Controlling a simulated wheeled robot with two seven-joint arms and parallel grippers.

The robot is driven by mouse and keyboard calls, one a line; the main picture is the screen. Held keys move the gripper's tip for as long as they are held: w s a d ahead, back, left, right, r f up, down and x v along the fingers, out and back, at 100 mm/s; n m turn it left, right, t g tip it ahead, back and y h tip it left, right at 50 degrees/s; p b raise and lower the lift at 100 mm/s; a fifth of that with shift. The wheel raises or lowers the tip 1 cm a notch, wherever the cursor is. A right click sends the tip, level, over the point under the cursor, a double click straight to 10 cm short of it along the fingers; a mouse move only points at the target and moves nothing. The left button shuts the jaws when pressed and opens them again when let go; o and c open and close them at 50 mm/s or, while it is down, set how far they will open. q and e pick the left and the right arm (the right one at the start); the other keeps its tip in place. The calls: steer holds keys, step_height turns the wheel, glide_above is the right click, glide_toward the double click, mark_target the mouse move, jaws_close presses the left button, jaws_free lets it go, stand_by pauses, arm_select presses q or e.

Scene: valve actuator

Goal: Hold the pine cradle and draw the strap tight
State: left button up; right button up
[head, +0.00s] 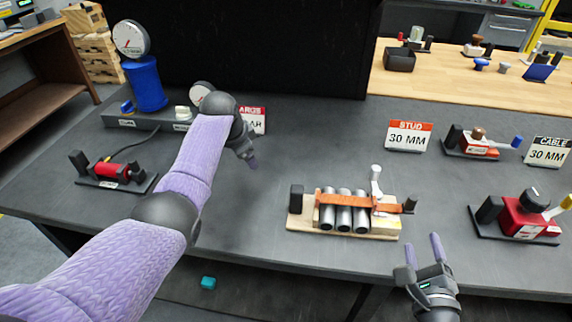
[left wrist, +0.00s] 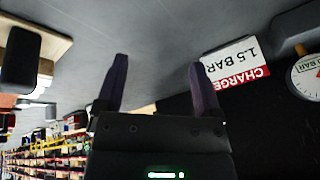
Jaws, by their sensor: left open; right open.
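The pine cradle (head: 300,228) stands on the dark table in the head view. It bears several grey metal cylinders (head: 344,222) with an orange strap (head: 340,200) across them. A white-handled lever (head: 376,180) stands upright at the strap's right end, and a black block stands at each end of the cradle. My right gripper (head: 424,250) is open and empty, in front and to the right of the cradle. My left gripper (head: 248,158) is left of and behind the cradle; its fingers also show open and empty in the left wrist view (left wrist: 158,85).
A red cylinder fixture (head: 112,171) lies at the left, with a blue pump and gauge (head: 145,82) behind it. The STUD sign (head: 408,136) stands behind the cradle. A red valve fixture (head: 525,217) is at the right. Bare table lies left of the cradle.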

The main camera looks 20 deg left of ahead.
mark_target(295, 199)
arm_select(q)
steer(key=s+d+r+m+g, duration=0.1)
steer(key=d+m, duration=0.2)
steer(key=d, duration=0.1)
steer(key=s+d+r+m+g, duration=0.1)
steer(key=d+m+g, duration=0.1)
steer(key=d, duration=0.3)
steer(key=s+d+r+m+g, duration=0.1)
steer(key=d+r+m, duration=0.1)
steer(key=d+m, duration=0.2)
steer(key=shift+s+d, duration=0.4)
steer(key=shift+s+d+f+g, duration=0.15)
steer(key=shift+f+g, duration=0.15)
steer(key=shift+f, duration=0.1)
step_height(295, 199, down, 9)
steer(key=shift+f, duration=0.1)
jaws_close()
